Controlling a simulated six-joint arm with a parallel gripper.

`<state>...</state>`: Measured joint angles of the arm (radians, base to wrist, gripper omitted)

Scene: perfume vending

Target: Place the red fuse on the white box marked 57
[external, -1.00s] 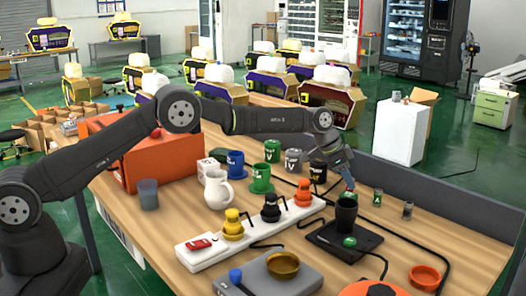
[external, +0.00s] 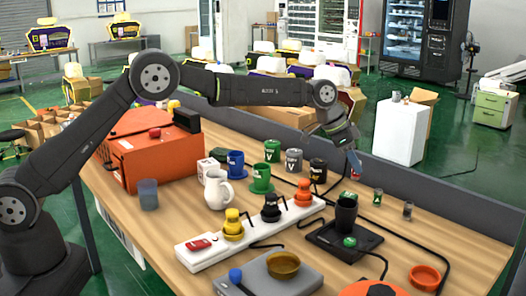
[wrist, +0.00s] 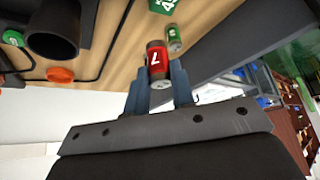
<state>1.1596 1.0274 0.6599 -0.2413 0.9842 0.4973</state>
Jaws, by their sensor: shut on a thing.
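My gripper (wrist: 158,85) is shut on the red fuse (wrist: 157,58), a small red cylinder with a grey top and a white mark, held between the fingertips in the wrist view. A small white box (external: 207,171) with dark marks stands on the table beside the orange case, far to the left of my gripper. Its marking is too small to read.
The black mug (external: 345,216) stands on a dark pad. The orange case (external: 150,160) stands at left.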

